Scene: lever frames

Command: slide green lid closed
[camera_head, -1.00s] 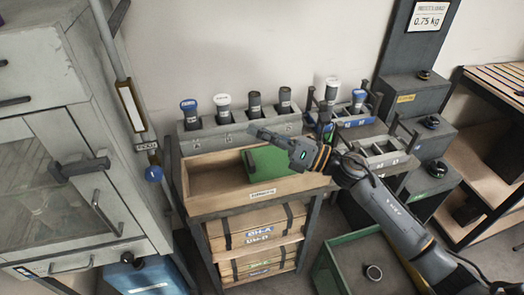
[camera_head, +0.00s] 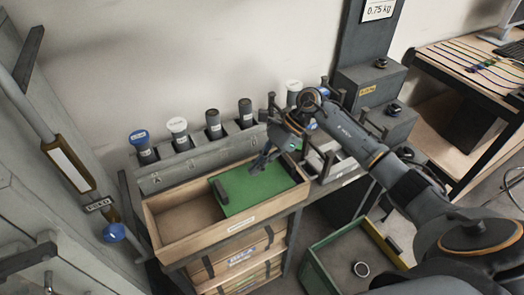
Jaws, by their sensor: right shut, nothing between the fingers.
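The green lid (camera_head: 262,187) lies in the top of the wooden box (camera_head: 215,245) and covers its right part. The left part of the box is open and its bare inside shows. A dark handle (camera_head: 220,192) stands on the lid's left edge. My right gripper (camera_head: 257,170) is shut and empty. It hangs over the back middle of the lid, right of the handle, pointing down and left. I cannot tell whether its tip touches the lid. My left gripper is not in view.
A grey rack (camera_head: 200,158) with several capped cylinders stands behind the box. Grey bins (camera_head: 325,155) are to its right. A green crate (camera_head: 318,272) sits on the floor at the lower right. A grey cabinet (camera_head: 35,215) stands close on the left.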

